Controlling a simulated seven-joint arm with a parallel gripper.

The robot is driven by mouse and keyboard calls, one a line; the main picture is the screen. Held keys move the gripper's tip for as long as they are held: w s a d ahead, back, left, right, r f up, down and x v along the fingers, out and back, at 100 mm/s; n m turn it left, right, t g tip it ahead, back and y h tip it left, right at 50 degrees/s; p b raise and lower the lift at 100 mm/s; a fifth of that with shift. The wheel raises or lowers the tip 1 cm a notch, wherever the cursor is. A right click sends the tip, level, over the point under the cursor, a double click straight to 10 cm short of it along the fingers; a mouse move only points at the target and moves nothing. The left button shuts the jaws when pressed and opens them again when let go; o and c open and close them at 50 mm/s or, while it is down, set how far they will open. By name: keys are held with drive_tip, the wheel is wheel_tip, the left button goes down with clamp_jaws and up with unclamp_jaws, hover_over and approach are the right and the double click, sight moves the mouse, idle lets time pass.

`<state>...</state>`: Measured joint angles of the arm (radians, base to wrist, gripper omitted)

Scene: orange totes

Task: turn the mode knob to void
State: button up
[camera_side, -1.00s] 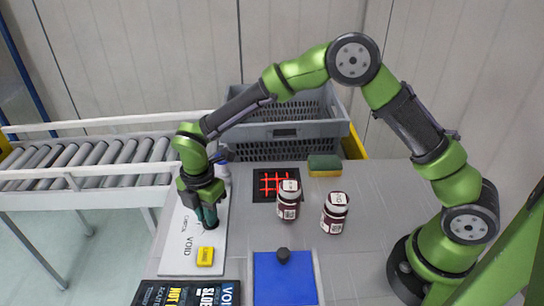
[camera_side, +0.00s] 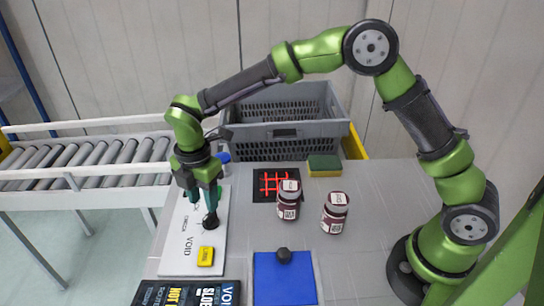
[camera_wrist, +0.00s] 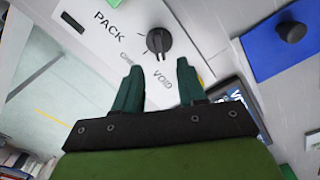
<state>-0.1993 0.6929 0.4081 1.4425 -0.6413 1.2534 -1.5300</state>
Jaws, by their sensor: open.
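The mode knob (camera_side: 211,222) is black and sits on a white panel (camera_side: 178,262) lettered CHECK and VOID. In the wrist view the knob (camera_wrist: 159,41) shows a raised bar running roughly up and down the picture. PACK is printed to its upper left, CHECK to its lower left and VOID below it. The bar's lower end faces roughly towards VOID, but I cannot tell which end is the pointer. My gripper (camera_side: 203,204) is open and empty, its dark green fingers apart. In the wrist view the fingertips (camera_wrist: 158,67) are just below the knob, apart from it.
A yellow block (camera_side: 205,256) sits on the panel near VOID. A blue board with a black knob (camera_side: 283,256), two dark red jars (camera_side: 289,200) (camera_side: 335,213), a sponge (camera_side: 324,166) and a grey crate (camera_side: 330,142) stand to the right. A dark book (camera_side: 165,293) lies in front.

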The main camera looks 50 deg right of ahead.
sight(207, 217)
wheel_tip(207, 217, up, 11)
drive_tip(key=shift+r, duration=0.2)
idle(0.3)
